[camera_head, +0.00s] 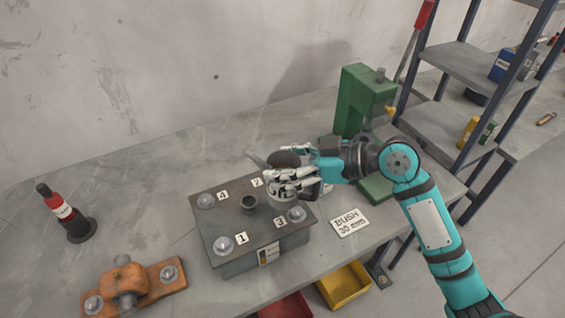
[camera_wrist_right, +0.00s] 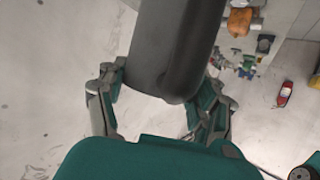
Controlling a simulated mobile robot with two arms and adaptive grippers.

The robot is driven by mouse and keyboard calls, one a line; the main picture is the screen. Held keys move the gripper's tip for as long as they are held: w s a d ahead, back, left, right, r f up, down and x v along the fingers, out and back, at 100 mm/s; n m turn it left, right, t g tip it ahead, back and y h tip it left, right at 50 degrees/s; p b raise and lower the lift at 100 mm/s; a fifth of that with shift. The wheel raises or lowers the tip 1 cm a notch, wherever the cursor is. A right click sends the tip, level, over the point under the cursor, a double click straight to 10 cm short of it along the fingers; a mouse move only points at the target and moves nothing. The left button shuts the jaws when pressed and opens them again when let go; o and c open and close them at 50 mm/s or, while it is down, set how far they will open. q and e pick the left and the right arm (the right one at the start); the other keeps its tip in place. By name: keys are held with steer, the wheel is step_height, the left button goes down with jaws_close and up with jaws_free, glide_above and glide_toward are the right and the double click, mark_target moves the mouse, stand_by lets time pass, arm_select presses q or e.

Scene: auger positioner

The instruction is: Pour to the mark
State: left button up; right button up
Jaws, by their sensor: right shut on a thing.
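My right gripper (camera_head: 290,180) is shut on a grey vessel (camera_head: 284,159) with a dark round top and a spout on its left side. It holds the vessel over the back right of a grey metal block (camera_head: 217,234). In the right wrist view the vessel is a dark grey cylinder (camera_wrist_right: 175,45) between the fingers (camera_wrist_right: 160,105). The block has a small dark cup-like opening (camera_head: 249,202) near its middle, left of the vessel. No mark or liquid level can be made out. My left gripper is not in view.
Domed bolts by number tags 1 to 4 stand on the block, one at the front left (camera_head: 223,245). A green press (camera_head: 360,100), a "BUSH 30 mm" card (camera_head: 349,221) and a yellow bin (camera_head: 345,285) are right.

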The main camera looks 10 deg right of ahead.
steer(key=shift+a, duration=0.15)
steer(key=f+b, duration=0.1)
steer(key=f, duration=0.1)
steer(key=f+b, duration=0.2)
steer(key=shift+w+a, duration=0.1)
steer(key=shift+a, duration=0.1)
steer(key=shift+f+b, duration=0.6)
steer(key=shift+f, duration=0.1)
steer(key=shift+r+p, duration=0.3)
steer(key=shift+p, duration=0.4)
steer(key=shift+f+h+p, duration=0.35)
steer(key=shift+h+p, duration=0.05)
steer(key=shift+h, duration=0.1)
steer(key=shift+f, duration=0.2)
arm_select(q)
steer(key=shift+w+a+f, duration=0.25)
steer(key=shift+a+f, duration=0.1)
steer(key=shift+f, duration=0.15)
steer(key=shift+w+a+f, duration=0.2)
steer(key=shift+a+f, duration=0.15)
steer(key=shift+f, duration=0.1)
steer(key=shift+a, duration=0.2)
arm_select(e)
steer(key=shift+f, duration=0.1)
